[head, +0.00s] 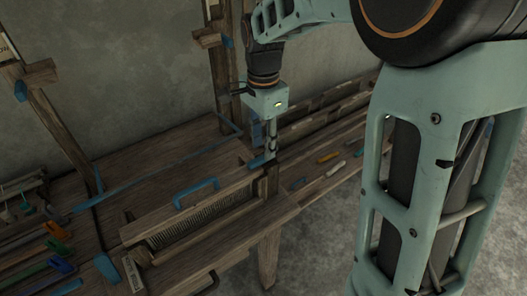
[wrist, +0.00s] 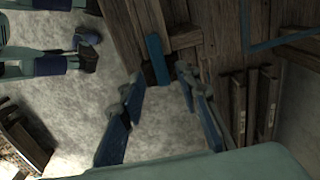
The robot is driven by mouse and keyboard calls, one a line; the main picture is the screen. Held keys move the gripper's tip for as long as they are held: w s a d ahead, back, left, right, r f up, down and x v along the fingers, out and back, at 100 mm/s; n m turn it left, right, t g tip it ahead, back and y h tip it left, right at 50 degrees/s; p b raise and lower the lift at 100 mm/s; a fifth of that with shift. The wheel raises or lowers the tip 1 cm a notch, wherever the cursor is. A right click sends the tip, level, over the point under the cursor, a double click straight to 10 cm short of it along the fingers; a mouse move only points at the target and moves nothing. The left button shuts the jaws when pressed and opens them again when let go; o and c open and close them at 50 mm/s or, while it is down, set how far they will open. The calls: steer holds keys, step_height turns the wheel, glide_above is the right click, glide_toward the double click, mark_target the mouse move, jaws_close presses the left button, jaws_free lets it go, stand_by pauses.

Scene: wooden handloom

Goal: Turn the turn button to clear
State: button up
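The turn button looks to be the short blue bar (wrist: 157,58) on the end of a wooden beam in the wrist view. In the head view a small blue piece (head: 257,161) shows at the right end of the loom's front beam, beside my fingers. My gripper (head: 270,154) points down over that end. In the wrist view my gripper (wrist: 160,76) has its two blue fingers apart, with the near end of the bar between the tips. I cannot tell whether they touch it. The button's far side is partly hidden by wood.
The loom's reed (head: 205,222) sits in its frame, with a blue handle (head: 196,192) above it. Upright posts (head: 225,70) rise behind. A rack with coloured shuttles (head: 328,158) stands to the right. Tools lie at the left (head: 55,230). Bare floor (head: 320,235) shows in front.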

mark_target(260, 161)
steer(key=shift+f, duration=1.65)
jaws_close()
